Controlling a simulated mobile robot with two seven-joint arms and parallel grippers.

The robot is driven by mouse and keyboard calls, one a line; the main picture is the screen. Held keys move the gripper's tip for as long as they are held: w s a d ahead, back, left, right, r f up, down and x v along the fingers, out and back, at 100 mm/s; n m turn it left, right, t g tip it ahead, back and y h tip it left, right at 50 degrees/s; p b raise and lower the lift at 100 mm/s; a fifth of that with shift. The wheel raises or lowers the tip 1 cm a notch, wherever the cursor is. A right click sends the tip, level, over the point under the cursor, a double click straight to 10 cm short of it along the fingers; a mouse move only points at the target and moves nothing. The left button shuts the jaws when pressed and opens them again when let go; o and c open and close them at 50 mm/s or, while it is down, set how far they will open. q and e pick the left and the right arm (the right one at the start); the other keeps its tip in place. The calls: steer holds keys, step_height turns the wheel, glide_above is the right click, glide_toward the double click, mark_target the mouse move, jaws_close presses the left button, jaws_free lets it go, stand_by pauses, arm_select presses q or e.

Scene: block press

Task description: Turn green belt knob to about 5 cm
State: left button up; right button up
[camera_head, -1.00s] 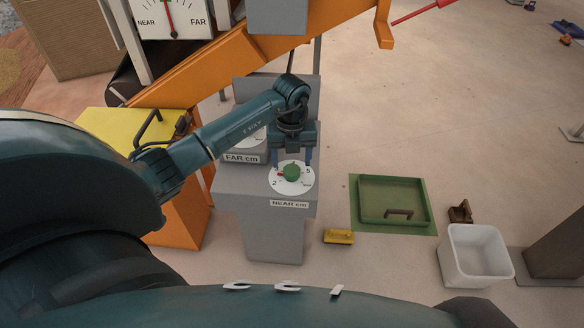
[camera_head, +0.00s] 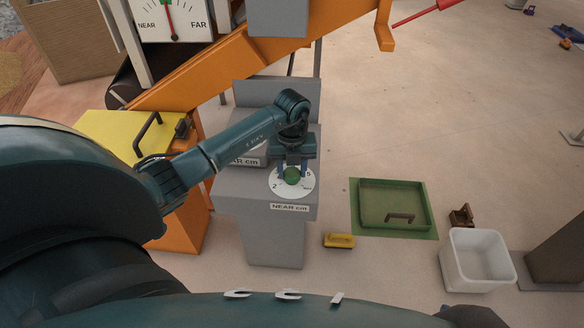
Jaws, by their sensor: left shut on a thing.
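The green knob (camera_head: 292,176) sits at the middle of a white round dial (camera_head: 291,189) on top of a grey pedestal (camera_head: 266,204). The dial shows a 2 at lower left and a 5 at upper right. The label below it reads NEAR cm (camera_head: 290,207). My left gripper (camera_head: 292,170) points down over the dial and is shut on the green knob. The knob's pointer cannot be made out under the fingers. My right gripper is not in view.
A second dial with a FAR cm label (camera_head: 247,161) stands behind, partly hidden by my left arm. An orange frame (camera_head: 205,77) crosses behind. A green tray (camera_head: 394,227), yellow block (camera_head: 339,241) and white bin (camera_head: 478,261) lie to the right on open floor.

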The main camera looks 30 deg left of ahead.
arm_select(q)
steer(key=shift+c, duration=1)
